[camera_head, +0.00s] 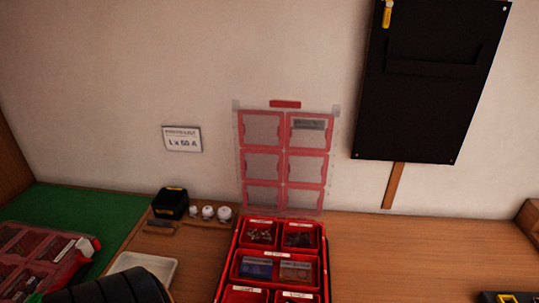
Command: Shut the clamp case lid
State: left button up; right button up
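A red case (239,256), which I take to be the clamp case, stands open on the wooden bench. Its lid (284,179), clear with red-framed panels, stands upright behind it, close to the wall, with a red latch tab (285,104) at the top. The case's compartments hold small parts and some blue and clear packs; its near end is cut off by the picture's lower edge.
A second red case (38,248) lies on a green mat (92,211) at left. A black box (171,203), several white knobs (208,212) and a pale tray (146,265) stand left of the open case. The bench (410,255) to its right is mostly clear.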

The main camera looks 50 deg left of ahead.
aim_at(285, 130)
jog(key=u, duration=1.45)
